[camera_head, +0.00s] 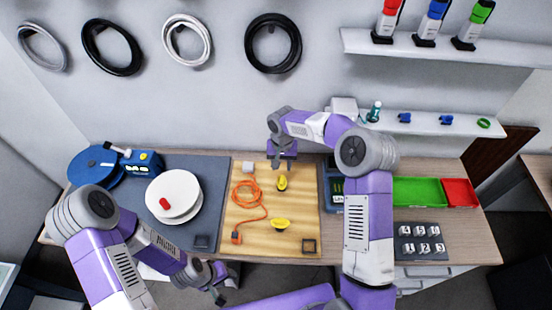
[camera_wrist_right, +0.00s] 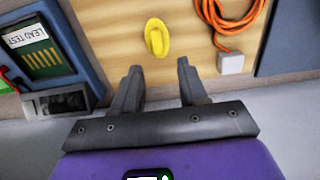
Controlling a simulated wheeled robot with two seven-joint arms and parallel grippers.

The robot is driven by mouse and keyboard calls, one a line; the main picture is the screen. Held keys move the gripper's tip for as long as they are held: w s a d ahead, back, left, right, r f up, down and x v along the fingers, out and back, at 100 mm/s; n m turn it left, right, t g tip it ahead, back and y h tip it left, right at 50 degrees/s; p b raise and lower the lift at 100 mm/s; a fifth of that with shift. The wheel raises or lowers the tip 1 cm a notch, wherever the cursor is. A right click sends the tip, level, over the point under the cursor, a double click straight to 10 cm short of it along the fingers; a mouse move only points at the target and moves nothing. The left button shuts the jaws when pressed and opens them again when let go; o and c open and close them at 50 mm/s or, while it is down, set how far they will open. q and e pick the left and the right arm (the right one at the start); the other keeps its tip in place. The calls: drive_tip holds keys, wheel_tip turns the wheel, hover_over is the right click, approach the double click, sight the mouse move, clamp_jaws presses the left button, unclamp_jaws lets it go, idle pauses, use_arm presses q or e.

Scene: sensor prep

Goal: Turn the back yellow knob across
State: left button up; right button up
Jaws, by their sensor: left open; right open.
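The back yellow knob (camera_head: 282,184) sits on the wooden board (camera_head: 245,244), its long side running roughly front to back. It also shows in the right wrist view (camera_wrist_right: 156,37), beyond the gap between the fingertips. The front yellow knob (camera_head: 281,224) lies nearer the front edge, its long side running left to right. My right gripper (camera_head: 283,161) is open and empty, just behind the back knob and apart from it; its two fingers show in the right wrist view (camera_wrist_right: 158,82). My left gripper (camera_head: 217,290) is open and empty, low in front of the table.
An orange cable (camera_head: 263,204) lies left of the knobs, with a white block (camera_head: 248,167) behind it. A lead test unit (camera_head: 335,190) stands right of the board. White discs (camera_head: 173,187) lie on the grey mat at left. Green (camera_head: 418,191) and red trays are at right.

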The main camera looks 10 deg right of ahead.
sight(282, 180)
drive_tip(key=shift+s+f, duration=0.15)
drive_tip(key=shift+s, duration=0.05)
drive_tip(key=f, duration=0.6)
drive_tip(key=shift+s+f+p, duration=0.25)
drive_tip(key=shift+s+p, duration=0.05)
drive_tip(key=shift+s, duration=0.1)
drive_tip(key=shift+c, duration=0.3)
clamp_jaws()
